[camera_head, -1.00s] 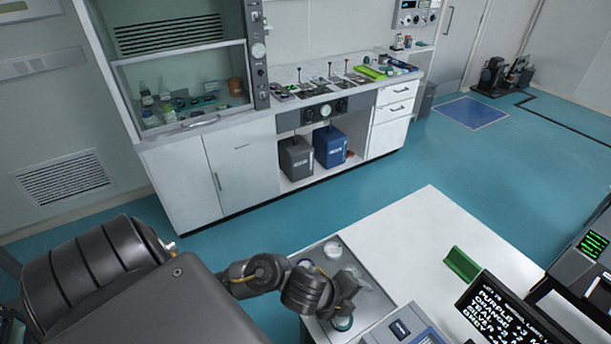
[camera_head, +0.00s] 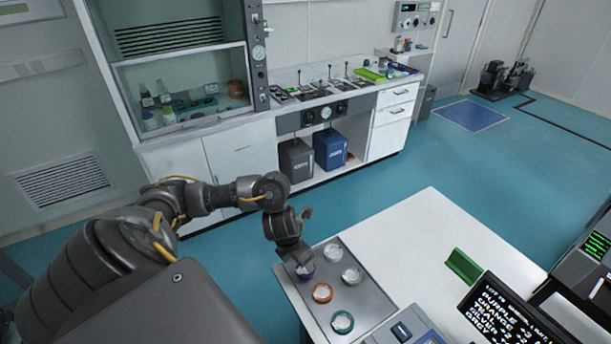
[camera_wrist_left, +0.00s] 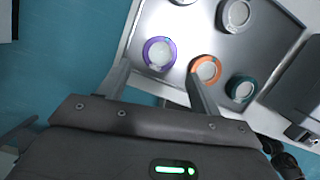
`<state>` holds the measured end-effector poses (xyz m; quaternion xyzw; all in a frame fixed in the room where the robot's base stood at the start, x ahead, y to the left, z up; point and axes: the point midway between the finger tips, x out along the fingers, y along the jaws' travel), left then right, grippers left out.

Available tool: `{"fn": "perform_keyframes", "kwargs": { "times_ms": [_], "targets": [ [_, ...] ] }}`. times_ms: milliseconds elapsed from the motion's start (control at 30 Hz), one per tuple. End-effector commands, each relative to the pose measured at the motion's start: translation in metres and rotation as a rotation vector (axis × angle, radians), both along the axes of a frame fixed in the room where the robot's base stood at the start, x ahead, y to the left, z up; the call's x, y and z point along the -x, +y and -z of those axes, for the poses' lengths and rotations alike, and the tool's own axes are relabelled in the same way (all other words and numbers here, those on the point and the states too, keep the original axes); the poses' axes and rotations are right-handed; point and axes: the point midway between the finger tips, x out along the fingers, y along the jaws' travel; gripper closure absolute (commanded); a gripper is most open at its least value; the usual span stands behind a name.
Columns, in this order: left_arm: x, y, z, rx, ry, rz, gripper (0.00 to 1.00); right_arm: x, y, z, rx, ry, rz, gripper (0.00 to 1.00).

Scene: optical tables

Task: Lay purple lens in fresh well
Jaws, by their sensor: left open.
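The purple-rimmed lens (camera_head: 305,271) lies at the left side of a grey tray (camera_head: 374,304), partly hidden by my left gripper (camera_head: 298,258). In the left wrist view the purple lens (camera_wrist_left: 160,53) shows ahead of and between the fingertips of my left gripper (camera_wrist_left: 157,75). The gripper is open, empty and above the tray. I cannot make out which place is the fresh well. My right gripper is out of view.
An orange-rimmed lens (camera_head: 322,292), a teal one (camera_head: 342,322), a silver one (camera_head: 351,276) and a pale one (camera_head: 333,253) share the tray. A green block (camera_head: 463,265) and a text screen (camera_head: 505,315) stand right. White table between is clear.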

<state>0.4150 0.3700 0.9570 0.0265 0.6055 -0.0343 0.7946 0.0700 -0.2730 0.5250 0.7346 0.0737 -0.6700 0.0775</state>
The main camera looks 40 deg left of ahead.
Motion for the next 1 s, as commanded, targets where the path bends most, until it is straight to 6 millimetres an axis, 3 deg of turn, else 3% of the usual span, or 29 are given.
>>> {"fn": "perform_keyframes", "kwargs": {
  "times_ms": [100, 367, 700, 1000],
  "targets": [
    [-0.004, -0.001, 0.016, 0.002, -0.001, -0.003, 0.36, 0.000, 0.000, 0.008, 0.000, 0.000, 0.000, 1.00],
    [-0.006, -0.001, 0.022, 0.002, -0.001, -0.003, 0.36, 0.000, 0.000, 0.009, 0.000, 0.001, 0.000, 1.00],
    [-0.016, -0.002, 0.065, 0.002, 0.001, -0.004, 0.36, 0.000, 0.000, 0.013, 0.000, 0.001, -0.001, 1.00],
    [-0.018, -0.002, 0.069, 0.001, -0.002, -0.002, 0.36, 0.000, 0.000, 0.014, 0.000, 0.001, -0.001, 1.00]
  ]
}}
